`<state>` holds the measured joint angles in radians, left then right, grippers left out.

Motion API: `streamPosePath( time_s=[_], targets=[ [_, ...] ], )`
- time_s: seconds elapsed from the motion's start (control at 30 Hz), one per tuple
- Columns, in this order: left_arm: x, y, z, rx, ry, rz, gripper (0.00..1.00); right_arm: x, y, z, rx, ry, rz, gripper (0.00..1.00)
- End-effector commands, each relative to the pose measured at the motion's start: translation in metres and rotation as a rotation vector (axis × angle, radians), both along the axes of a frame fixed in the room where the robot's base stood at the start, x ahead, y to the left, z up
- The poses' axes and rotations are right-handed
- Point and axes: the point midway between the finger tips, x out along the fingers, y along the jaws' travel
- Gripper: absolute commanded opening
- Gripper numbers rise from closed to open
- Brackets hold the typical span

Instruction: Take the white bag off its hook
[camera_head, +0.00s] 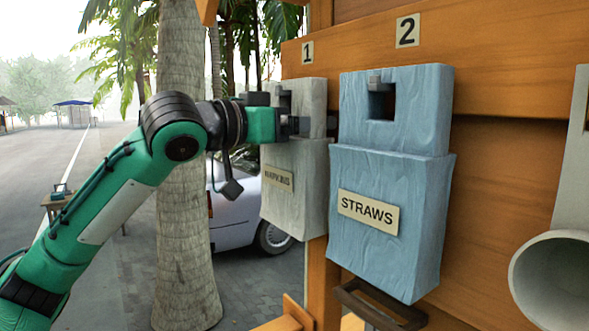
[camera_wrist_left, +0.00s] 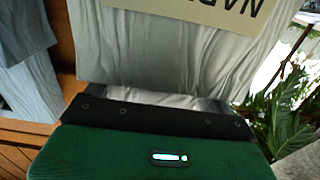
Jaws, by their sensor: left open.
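The white bag (camera_head: 297,190) hangs upright on the wooden wall under the number 1 plate, with a partly hidden label on its front. My left gripper (camera_head: 296,125) is open at the upper part of this bag, below the hole at its top. My forearm and gripper cover part of the bag's upper left; I cannot tell whether the fingers touch it. Its hook (camera_head: 284,94) shows only partly at the hole. In the left wrist view the white bag (camera_wrist_left: 150,55) fills the middle, its label upside down, close in front of my gripper (camera_wrist_left: 155,108). My right gripper is not in view.
A blue bag (camera_head: 390,245) labelled STRAWS hangs close to the right under number 2, its hook (camera_head: 376,82) through its hole. A dark handle (camera_head: 380,308) is below it. A pale tube (camera_head: 555,280) is at far right. A palm trunk (camera_head: 183,200) and car stand behind.

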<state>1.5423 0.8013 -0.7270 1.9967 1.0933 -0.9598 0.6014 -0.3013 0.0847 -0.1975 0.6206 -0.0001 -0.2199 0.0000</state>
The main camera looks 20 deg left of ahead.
Motion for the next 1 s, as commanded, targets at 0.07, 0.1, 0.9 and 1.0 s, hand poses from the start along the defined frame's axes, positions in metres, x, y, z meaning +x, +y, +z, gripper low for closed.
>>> streamPosePath(
  time_s=[0.07, 0.1, 0.9, 1.0],
  targets=[
    [0.000, 0.000, -0.001, 0.000, 0.000, 0.000, 0.85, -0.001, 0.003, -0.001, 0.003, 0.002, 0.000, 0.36],
    [0.000, 0.000, -0.001, 0.000, 0.000, 0.001, 0.85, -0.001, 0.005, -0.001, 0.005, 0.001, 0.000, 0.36],
    [-0.007, 0.007, 0.013, 0.000, -0.001, 0.002, 0.37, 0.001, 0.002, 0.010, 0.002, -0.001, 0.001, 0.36],
    [-0.016, 0.014, 0.022, -0.001, -0.003, 0.003, 0.37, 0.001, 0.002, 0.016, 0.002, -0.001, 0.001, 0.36]
  ],
)
